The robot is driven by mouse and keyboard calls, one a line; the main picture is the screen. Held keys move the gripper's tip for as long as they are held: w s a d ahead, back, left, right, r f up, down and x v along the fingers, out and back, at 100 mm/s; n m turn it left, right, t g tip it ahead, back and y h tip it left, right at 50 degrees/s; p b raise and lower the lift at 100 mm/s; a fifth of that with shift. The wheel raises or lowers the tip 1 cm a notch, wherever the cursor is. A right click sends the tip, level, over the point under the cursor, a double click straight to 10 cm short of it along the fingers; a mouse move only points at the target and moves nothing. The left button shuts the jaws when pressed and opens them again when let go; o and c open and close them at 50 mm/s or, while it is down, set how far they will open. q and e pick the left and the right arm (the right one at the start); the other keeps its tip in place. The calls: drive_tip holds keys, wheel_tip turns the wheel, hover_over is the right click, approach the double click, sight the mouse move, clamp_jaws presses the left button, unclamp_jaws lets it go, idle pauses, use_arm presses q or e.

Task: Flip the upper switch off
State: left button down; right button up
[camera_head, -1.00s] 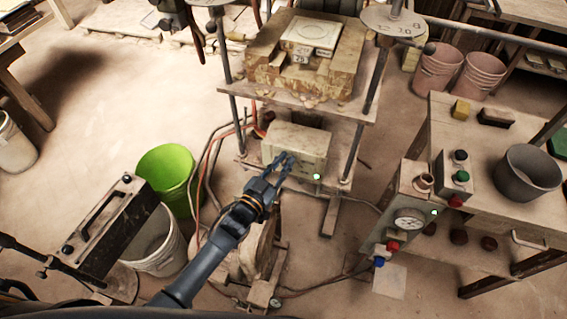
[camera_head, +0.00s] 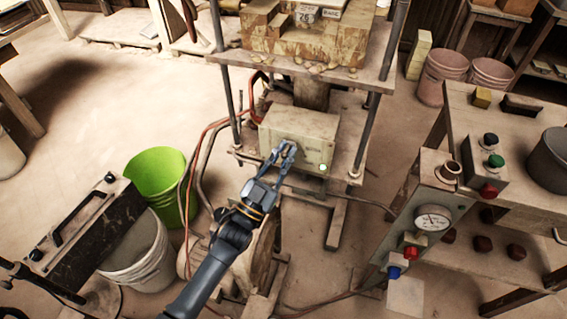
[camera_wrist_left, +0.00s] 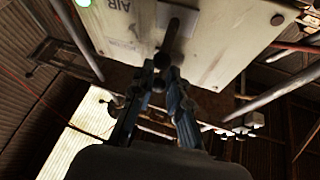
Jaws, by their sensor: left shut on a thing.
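My left gripper (camera_head: 284,151) is at the box front. In the left wrist view its blue-grey fingers (camera_wrist_left: 160,78) are shut on the lever's end, partly hiding it. My right gripper is in neither view.
A control panel with a gauge (camera_head: 433,218) and red and blue buttons stands to the right. A green bucket (camera_head: 160,180) and a white bucket (camera_head: 143,262) stand at the left. Hoses (camera_head: 197,160) run beside the press frame.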

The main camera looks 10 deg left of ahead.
use_arm(q)
drive_tip(key=shift+f, duration=0.1)
drive_tip(key=c, duration=1.3)
unclamp_jaws()
drive_tip(key=shift+s, duration=0.1)
drive_tip(key=v, duration=1.2)
